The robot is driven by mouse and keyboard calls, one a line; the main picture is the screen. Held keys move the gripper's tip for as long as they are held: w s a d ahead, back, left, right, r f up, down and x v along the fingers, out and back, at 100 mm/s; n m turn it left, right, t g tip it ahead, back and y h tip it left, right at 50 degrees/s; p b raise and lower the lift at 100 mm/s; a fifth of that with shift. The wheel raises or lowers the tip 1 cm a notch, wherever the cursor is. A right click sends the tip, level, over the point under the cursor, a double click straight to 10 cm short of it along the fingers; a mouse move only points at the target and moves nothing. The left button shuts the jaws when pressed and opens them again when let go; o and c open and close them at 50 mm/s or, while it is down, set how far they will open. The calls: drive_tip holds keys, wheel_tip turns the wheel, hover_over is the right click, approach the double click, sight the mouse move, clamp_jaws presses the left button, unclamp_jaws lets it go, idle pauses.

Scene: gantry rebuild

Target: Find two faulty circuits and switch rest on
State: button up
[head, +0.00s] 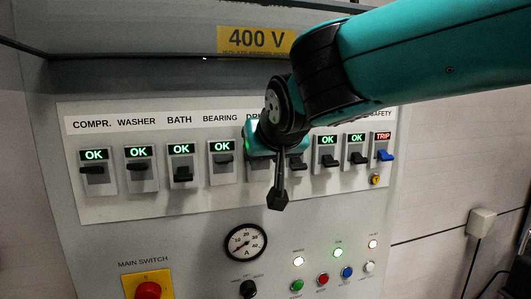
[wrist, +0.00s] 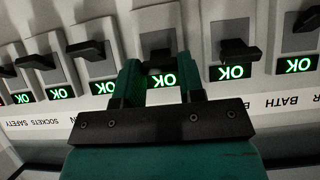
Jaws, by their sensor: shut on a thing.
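A row of breaker switches runs across the light panel (head: 130,208). In the head view COMPR. (head: 93,170), WASHER (head: 139,166) and BEARING (head: 223,159) show green OK. BATH (head: 182,174) also shows OK, with its lever hanging lower. SAFETY (head: 385,155) has a blue lever and a red TRIP display. Two switches left of it show OK. My gripper (head: 262,140) covers the switch labelled "DR..." and partly hides its right neighbour. In the upside-down wrist view my gripper (wrist: 163,75) is shut on that switch's dark lever (wrist: 160,57); its display (wrist: 161,81) reads OK.
A gauge (head: 245,243), a red main switch (head: 148,290), a black knob (head: 248,289), lamps and several coloured buttons (head: 323,280) sit below the row. A yellow 400 V sign (head: 257,40) is above. A wall box with a cable (head: 481,222) is at right.

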drive_tip(key=o, duration=0.9)
drive_tip(key=shift+o, duration=0.2)
drive_tip(key=b+v, duration=0.6)
drive_tip(key=v, duration=1.1)
drive_tip(key=shift+r, duration=0.15)
drive_tip(key=shift+s+d, duration=0.1)
